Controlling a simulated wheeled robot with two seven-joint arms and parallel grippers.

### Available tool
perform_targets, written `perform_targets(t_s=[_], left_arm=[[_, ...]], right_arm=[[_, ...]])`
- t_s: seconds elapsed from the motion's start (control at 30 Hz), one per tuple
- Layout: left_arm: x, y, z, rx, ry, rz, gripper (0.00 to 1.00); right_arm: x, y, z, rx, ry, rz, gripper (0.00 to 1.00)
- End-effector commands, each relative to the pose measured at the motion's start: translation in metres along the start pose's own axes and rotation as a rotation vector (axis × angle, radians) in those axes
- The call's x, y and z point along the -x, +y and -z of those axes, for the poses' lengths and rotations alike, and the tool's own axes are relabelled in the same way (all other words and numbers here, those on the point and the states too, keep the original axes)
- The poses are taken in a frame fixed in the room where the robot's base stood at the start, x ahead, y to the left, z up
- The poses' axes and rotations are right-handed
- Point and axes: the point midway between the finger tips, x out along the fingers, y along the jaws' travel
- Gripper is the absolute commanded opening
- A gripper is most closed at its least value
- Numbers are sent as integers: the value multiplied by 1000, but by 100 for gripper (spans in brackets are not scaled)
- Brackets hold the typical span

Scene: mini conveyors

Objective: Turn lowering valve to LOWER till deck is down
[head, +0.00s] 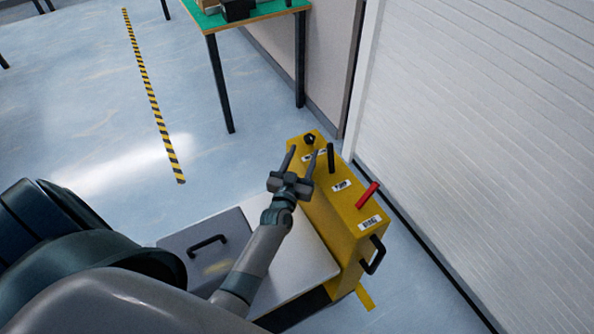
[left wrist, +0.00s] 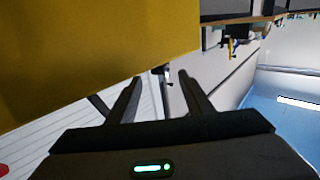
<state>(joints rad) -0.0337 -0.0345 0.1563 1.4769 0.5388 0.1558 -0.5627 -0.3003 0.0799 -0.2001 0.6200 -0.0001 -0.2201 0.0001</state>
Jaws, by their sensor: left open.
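A yellow control console (head: 345,215) stands beside a light grey deck (head: 300,262). On its top are a round black knob (head: 309,139) at the far end, an upright black lever (head: 330,157) and a red-handled lever (head: 367,195). The white labels are too small to read, so I cannot tell which control is the lowering valve. My left gripper (head: 303,152) is open at the console's far end, its fingers pointing towards the knob; contact cannot be told. In the left wrist view, the open left gripper (left wrist: 158,78) is beside the yellow console (left wrist: 90,50). My right gripper is not in view.
A grey panel with a black handle (head: 207,244) lies left of the deck. A white shutter wall (head: 470,130) stands close on the console's right. A green-topped table (head: 262,12) stands farther back. The floor (head: 90,110) on the left is clear, with a striped line (head: 153,104).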

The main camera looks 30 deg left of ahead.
Motion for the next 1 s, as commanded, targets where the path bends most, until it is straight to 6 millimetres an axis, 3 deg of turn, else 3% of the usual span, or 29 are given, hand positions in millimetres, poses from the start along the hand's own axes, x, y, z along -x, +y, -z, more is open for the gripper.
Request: perform_targets(t_s=[0.2, 0.4, 1.0], left_arm=[[38, 0, -2, 1, 0, 0, 47], [55, 1, -1, 1, 0, 0, 47], [56, -6, 1, -6, 14, -8, 47]], right_arm=[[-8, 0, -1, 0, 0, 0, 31], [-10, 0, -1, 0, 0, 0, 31], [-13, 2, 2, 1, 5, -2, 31]])
